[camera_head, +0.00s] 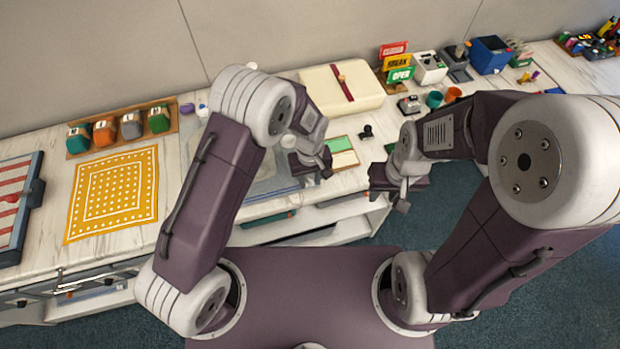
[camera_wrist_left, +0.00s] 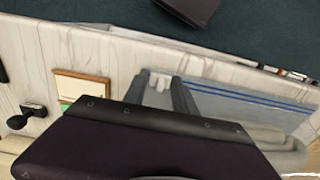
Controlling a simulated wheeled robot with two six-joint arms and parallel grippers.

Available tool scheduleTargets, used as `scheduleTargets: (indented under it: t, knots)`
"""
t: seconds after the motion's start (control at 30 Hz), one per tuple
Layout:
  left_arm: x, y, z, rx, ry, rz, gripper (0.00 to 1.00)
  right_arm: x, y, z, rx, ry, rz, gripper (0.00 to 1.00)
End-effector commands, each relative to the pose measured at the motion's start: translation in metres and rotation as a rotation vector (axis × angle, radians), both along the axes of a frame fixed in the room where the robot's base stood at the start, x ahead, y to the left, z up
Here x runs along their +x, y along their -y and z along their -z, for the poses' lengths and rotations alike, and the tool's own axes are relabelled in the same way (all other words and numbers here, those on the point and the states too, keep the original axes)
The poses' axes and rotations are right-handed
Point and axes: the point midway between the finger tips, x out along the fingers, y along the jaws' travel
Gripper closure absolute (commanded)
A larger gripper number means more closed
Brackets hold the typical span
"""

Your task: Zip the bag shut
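The bag (camera_head: 267,185) is a clear, greyish flat bag on the white table, partly hidden by my left arm in the head view. In the left wrist view the bag (camera_wrist_left: 235,105) has two blue lines along its edge. My left gripper (camera_head: 322,168) is low over the bag's right end in the head view. In the left wrist view its fingers (camera_wrist_left: 163,88) stand apart with a small pale piece between them, near the end of the blue lines. I cannot tell whether they touch that piece. My right gripper (camera_head: 399,194) hangs beyond the table's front edge, away from the bag; its finger gap is unclear.
A cream case (camera_head: 325,95) with a dark red strap stands behind the bag. A green and cream board (camera_head: 342,152) and a small black object (camera_head: 367,131) lie to the right. A yellow patterned cloth (camera_head: 113,193) and a tray (camera_head: 168,116) of coloured containers are left.

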Motion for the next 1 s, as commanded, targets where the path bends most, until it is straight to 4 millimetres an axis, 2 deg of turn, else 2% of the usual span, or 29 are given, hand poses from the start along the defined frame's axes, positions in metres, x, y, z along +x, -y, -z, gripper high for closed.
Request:
scheduleTargets:
  t: [0.17,0.43,0.6,1.0]
  knots:
    - [0.001,0.001,-0.007,-0.002,0.004,0.000,0.67,0.000,0.000,0.001,0.000,0.000,0.000,0.67]
    - [0.001,0.001,-0.064,-0.003,0.006,0.000,0.67,0.000,0.000,0.006,0.000,0.000,0.000,0.67]
    - [0.000,0.001,-0.087,0.000,0.002,0.000,0.67,0.000,0.000,0.007,0.000,0.000,0.000,0.67]
    - [0.000,0.001,-0.091,0.000,0.000,0.000,0.67,0.000,0.000,0.007,0.000,0.000,0.000,0.67]
